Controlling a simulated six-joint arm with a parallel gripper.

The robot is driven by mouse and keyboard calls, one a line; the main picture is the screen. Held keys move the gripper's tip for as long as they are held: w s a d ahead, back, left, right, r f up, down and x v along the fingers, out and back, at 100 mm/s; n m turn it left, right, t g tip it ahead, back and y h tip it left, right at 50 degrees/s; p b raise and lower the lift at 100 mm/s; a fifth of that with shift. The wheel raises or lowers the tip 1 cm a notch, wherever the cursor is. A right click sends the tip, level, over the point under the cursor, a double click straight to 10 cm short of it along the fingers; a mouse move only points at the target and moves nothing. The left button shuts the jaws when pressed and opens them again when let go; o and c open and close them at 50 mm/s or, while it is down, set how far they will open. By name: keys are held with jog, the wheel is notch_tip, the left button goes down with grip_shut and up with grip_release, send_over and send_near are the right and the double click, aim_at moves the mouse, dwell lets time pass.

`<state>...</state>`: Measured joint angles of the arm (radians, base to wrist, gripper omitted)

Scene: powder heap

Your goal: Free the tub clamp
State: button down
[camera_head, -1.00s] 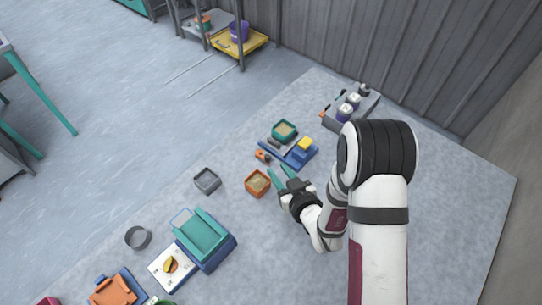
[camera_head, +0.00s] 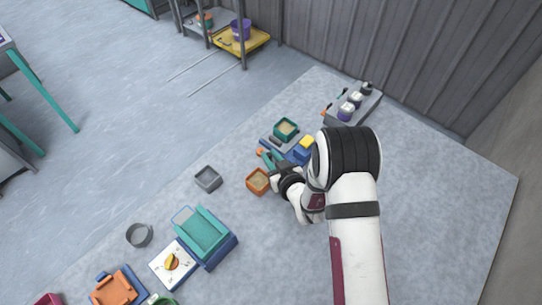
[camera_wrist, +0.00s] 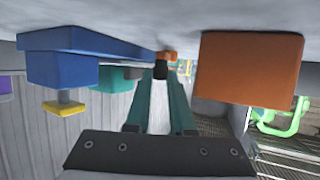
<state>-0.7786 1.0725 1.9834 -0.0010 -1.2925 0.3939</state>
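A teal tub (camera_head: 286,128) with pale powder sits at the far side of a blue base (camera_head: 297,157) with a yellow block (camera_head: 306,142). A small orange piece (camera_head: 260,151), possibly the clamp's knob, shows at the base's near left end. My gripper (camera_head: 268,160) is beside that end, its teal fingers pointing toward the orange piece. In the upside-down wrist view the fingers are apart, with a small black and orange part (camera_wrist: 161,68) straight ahead between their tips. I cannot tell whether they touch it. The blue base (camera_wrist: 95,42) also shows there at left.
An orange tub (camera_head: 258,181) of powder stands close to my gripper; it fills the right of the wrist view (camera_wrist: 250,68). A grey tub (camera_head: 208,178) is farther left. A grey rack (camera_head: 350,106) with bottles stands behind. The table right of my arm is clear.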

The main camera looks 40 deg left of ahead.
jog(key=shift+w+d+n+g, duration=0.1)
jog(key=shift+w+n+g, duration=0.3)
jog(key=shift+n+g, duration=0.45)
jog(key=c, duration=1.1)
grip_release()
jog(key=shift+o, duration=0.2)
jog(key=v, duration=1.5)
jog(key=shift+d, duration=0.5)
